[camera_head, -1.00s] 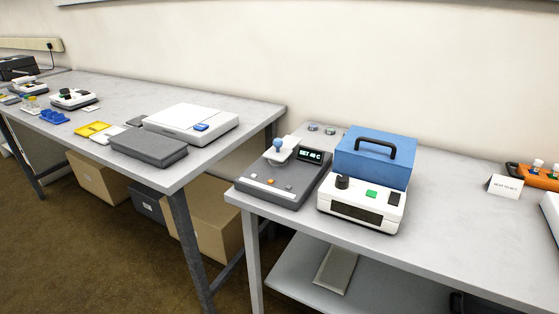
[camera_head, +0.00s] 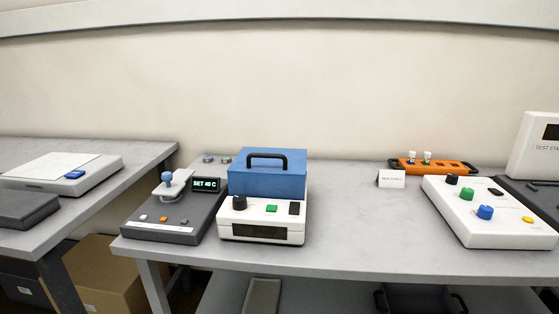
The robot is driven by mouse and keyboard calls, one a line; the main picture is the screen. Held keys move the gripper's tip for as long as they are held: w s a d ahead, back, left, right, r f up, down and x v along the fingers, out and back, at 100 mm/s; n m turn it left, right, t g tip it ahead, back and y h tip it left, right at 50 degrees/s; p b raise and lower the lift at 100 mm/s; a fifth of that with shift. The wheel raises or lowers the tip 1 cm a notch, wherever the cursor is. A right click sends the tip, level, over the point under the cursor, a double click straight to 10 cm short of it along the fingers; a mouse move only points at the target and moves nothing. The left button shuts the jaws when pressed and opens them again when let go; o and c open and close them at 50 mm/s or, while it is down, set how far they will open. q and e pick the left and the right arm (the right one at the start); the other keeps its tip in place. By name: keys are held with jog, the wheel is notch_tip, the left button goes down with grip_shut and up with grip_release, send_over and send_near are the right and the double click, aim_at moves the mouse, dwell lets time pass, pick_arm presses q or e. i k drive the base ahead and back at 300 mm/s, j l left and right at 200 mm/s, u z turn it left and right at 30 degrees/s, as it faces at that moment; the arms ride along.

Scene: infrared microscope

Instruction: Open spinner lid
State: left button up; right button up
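The likely spinner is a white box (camera_head: 262,224) with a black knob, a green button, a black switch and a dark front panel. A blue lid (camera_head: 266,177) with a black arched handle (camera_head: 266,158) sits behind and above its control face, and it looks closed. It stands on the grey table toward the left end. Neither of my grippers shows in the head view.
A dark grey device (camera_head: 170,218) with a blue-knobbed lever and a "SET 40 C" display stands close at the left. An orange rack (camera_head: 440,167), a white card (camera_head: 391,179) and a white control box (camera_head: 486,212) are to the right. The table (camera_head: 350,240) between is clear.

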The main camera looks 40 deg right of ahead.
aim_at(270, 173)
jog(key=z, duration=1.05)
jog(key=l+u, duration=0.2)
jog(key=i, duration=0.05)
